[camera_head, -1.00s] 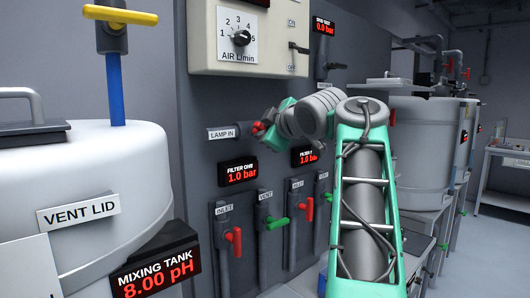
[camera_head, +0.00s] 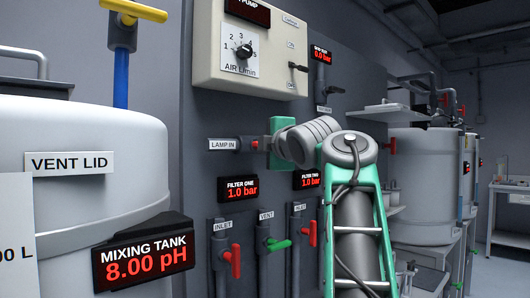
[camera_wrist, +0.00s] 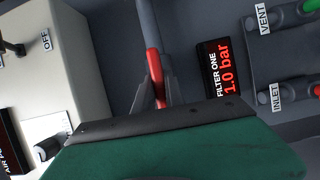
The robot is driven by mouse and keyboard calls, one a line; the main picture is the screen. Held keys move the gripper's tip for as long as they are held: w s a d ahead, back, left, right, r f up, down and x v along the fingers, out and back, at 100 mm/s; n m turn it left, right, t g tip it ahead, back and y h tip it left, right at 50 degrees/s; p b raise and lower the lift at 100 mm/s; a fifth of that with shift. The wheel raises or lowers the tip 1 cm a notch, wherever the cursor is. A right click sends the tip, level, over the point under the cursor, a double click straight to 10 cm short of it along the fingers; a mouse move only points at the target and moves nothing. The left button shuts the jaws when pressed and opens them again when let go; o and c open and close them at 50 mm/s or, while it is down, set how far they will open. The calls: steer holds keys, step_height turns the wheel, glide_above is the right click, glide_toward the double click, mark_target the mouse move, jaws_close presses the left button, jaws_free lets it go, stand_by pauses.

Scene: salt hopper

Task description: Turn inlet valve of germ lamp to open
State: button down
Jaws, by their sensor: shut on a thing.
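The lamp inlet valve, beside the white LAMP IN label (camera_head: 222,144), sits on the grey panel below the pump box. Its red handle (camera_head: 255,144) shows only as a small piece beside my gripper (camera_head: 266,144) in the head view. In the wrist view the red handle (camera_wrist: 153,68) stands between the two grey fingers of my gripper (camera_wrist: 157,92), which are shut on it. The handle looks roughly in line with the grey pipe (camera_wrist: 148,18) there. The gripper body hides the near part of the valve.
The pump box (camera_head: 250,60) with dial and switch juts out above. Below are the FILTER ONE display (camera_head: 238,189) and red and green valve handles (camera_head: 278,245). The mixing tank (camera_head: 85,135) stands at left; other tanks stand at right.

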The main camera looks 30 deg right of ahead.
stand_by(0.4)
steer(key=c, duration=1.4)
jaws_free()
steer(key=v, duration=0.8)
steer(key=shift+b, duration=0.3)
steer(key=shift+d, duration=0.15)
